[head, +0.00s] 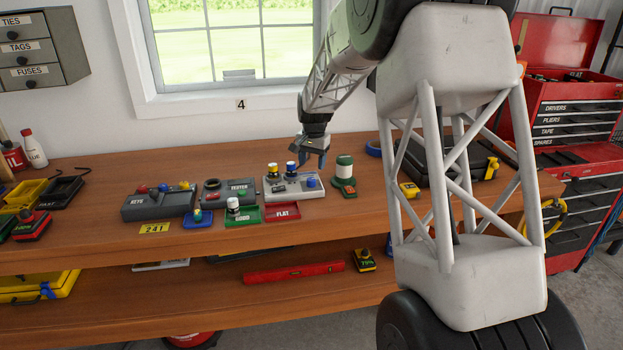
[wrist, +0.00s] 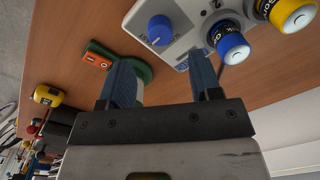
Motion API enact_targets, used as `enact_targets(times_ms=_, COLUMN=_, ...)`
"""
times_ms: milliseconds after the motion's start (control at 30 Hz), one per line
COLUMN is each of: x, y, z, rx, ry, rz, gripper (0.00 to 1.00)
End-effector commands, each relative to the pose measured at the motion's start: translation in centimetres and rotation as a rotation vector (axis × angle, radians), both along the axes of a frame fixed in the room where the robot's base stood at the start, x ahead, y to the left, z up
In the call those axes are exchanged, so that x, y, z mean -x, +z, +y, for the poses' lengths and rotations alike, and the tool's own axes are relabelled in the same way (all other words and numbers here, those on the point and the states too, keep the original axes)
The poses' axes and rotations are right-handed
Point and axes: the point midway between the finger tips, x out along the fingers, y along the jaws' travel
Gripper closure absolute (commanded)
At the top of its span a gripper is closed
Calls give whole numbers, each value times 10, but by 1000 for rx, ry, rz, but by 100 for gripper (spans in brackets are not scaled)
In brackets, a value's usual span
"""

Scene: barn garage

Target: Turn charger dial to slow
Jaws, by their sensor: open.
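The light grey charger (head: 292,192) sits on the wooden workbench, with its blue dial (head: 311,182) at its right end. Two batteries stand upright in it, with blue and yellow bands. In the wrist view, the blue dial (wrist: 160,30) is beyond the fingertips, and the charger (wrist: 190,15) shows with the two batteries at upper right. The dial's setting is too small to read. My gripper (head: 318,161) is open and empty above the charger's right end, apart from the dial. It also shows in the wrist view (wrist: 163,72), with both fingers spread.
A green GOOD tray (head: 254,221) holding a battery and a red FLAT tray (head: 282,212) lie in front. A grey TESTER box (head: 220,198) and KEYS box (head: 150,207) stand left.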

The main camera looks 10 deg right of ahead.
Motion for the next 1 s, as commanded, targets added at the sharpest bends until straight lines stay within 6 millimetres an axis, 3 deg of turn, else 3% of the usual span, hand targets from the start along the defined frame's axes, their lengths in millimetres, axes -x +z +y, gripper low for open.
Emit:
enact_targets(times_ms=500, x=-1, y=-56, z=2, rx=0, ry=0, rz=0, gripper=42)
enact_targets(times_ms=967, x=-1, y=-65, z=2, rx=0, ry=0, rz=0, gripper=42)
enact_targets(times_ms=1000, x=-1, y=-65, z=2, rx=0, ry=0, rz=0, gripper=46)
